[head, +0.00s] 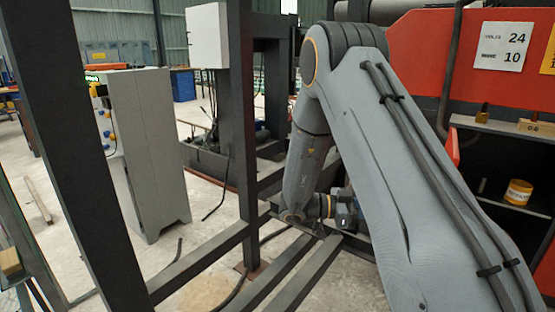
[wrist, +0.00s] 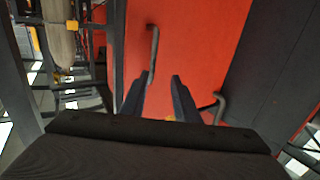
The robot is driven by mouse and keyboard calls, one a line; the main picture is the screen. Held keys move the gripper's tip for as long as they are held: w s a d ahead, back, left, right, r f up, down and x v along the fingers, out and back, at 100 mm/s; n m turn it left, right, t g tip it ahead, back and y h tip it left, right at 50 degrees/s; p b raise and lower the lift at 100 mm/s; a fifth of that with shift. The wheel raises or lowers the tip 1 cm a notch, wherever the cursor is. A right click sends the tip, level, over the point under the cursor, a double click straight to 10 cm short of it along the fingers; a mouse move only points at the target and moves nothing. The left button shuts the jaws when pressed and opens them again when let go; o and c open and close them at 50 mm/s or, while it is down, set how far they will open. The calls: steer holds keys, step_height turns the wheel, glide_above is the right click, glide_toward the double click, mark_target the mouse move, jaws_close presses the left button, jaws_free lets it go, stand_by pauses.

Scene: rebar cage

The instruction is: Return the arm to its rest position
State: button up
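My arm (head: 405,160) fills the middle and right of the head view, bent at the elbow and reaching down. The wrist end sits low near the dark frame beams, and the fingers are hidden behind the arm there. In the wrist view my gripper (wrist: 158,82) shows two dark fingers spread apart with a gap between them. Nothing is held between them. Beyond the fingers is a red panel (wrist: 190,40) with bent dark bars.
Dark steel posts (head: 65,130) and low beams (head: 205,250) stand close on the left. A grey cabinet (head: 148,150) is behind them. On the right are a red machine (head: 425,60), a shelf with small blocks (head: 528,126) and a yellow-and-white tin (head: 517,192).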

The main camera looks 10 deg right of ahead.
steer(key=w+a+n+t+y, duration=0.3)
steer(key=w+n+t+y, duration=0.1)
steer(key=w+t, duration=0.25)
steer(key=w+a+n+t+y, duration=0.4)
steer(key=w+n+t+y, duration=0.1)
steer(key=w+t, duration=0.15)
steer(key=s+a+f+n+y, duration=0.1)
steer(key=s+a+n+y, duration=0.15)
steer(key=a, duration=0.25)
steer(key=s+a+f+n+y, duration=0.1)
steer(key=s+a+n+y, duration=0.15)
steer(key=a+y, duration=0.2)
steer(key=s+a+f+n+g, duration=0.1)
steer(key=s+n+g, duration=0.2)
steer(key=s, duration=0.9)
steer(key=s+a+f+n+g+y, duration=0.1)
steer(key=s+g, duration=0.5)
steer(key=s, duration=0.7)
steer(key=a+n, duration=0.1)
steer(key=n, duration=0.1)
steer(key=shift+s+a+n, duration=0.25)
steer(key=shift+s+n, duration=0.05)
